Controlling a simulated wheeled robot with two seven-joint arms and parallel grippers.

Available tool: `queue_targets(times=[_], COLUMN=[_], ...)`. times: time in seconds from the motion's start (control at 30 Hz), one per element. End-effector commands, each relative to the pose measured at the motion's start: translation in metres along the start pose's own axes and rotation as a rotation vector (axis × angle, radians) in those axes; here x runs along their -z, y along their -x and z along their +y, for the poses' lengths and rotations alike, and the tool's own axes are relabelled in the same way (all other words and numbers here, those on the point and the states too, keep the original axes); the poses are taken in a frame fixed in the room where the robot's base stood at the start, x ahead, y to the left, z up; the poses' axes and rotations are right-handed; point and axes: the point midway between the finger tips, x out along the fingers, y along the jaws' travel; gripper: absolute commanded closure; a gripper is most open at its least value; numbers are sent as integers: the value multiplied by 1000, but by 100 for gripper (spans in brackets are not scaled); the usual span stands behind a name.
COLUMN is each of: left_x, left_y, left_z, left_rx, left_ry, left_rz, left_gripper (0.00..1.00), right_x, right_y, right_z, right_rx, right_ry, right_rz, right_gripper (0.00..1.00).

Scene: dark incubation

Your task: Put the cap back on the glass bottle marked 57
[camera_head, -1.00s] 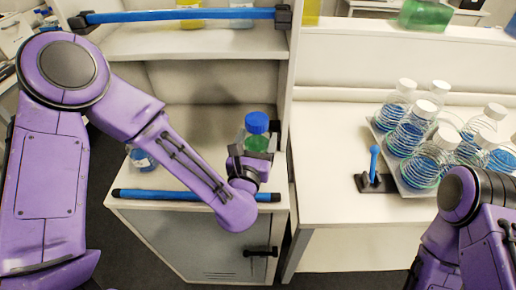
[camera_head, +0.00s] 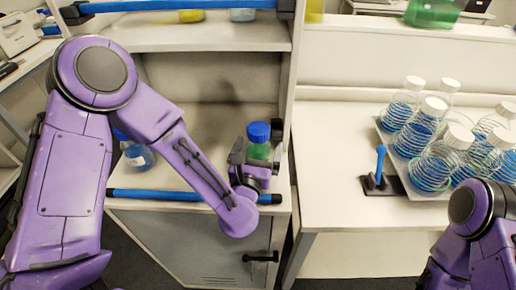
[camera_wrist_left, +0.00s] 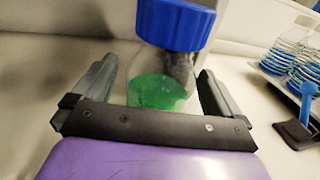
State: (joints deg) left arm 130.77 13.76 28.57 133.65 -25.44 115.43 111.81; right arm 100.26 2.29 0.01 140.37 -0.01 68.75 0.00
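A glass bottle with green liquid (camera_head: 258,152) and a blue cap (camera_head: 258,132) is on the right side of the cabinet top. The cap appears seated on its neck. In the left wrist view the blue cap (camera_wrist_left: 174,22) is large at the top, with green liquid (camera_wrist_left: 160,92) below. My left gripper (camera_wrist_left: 158,72) has a finger on each side of the bottle; whether they touch the glass is not clear. A second bottle with blue liquid (camera_head: 138,156) is partly hidden behind my left arm. No number is readable. My right gripper is out of view.
A rack (camera_head: 391,150) of several white-capped flasks in wire coils stands on the right bench. A blue upright handle (camera_head: 380,160) on a black base is left of it. A blue rail (camera_head: 160,195) runs along the cabinet front; a shelf (camera_head: 200,37) is above.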

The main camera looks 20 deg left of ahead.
Motion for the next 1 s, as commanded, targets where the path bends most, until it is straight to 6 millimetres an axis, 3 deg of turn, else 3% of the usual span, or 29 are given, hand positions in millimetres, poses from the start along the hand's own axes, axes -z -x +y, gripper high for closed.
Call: queue_targets(times=[0.27, 0.43, 0.57, 0.6, 0.73, 1.0], left_x=[-6, 1, -7, -14, -14, -5], left_y=[1, 33, 66, 71, 91, 118], left_z=[0, 0, 0, -1, -1, 0], left_rx=[0, 2, 5, 3, 6, 1], left_ry=[0, -1, -5, -10, -9, -2], left_rz=[0, 0, 3, 5, 5, 1], left_gripper=[0, 0, 0, 0, 0, 0], right_x=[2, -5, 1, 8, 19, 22], right_y=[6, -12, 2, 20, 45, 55], right_z=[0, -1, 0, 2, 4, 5], right_rx=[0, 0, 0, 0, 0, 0], right_ry=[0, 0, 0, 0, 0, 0], right_rz=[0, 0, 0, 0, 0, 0], right_gripper=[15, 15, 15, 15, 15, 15])
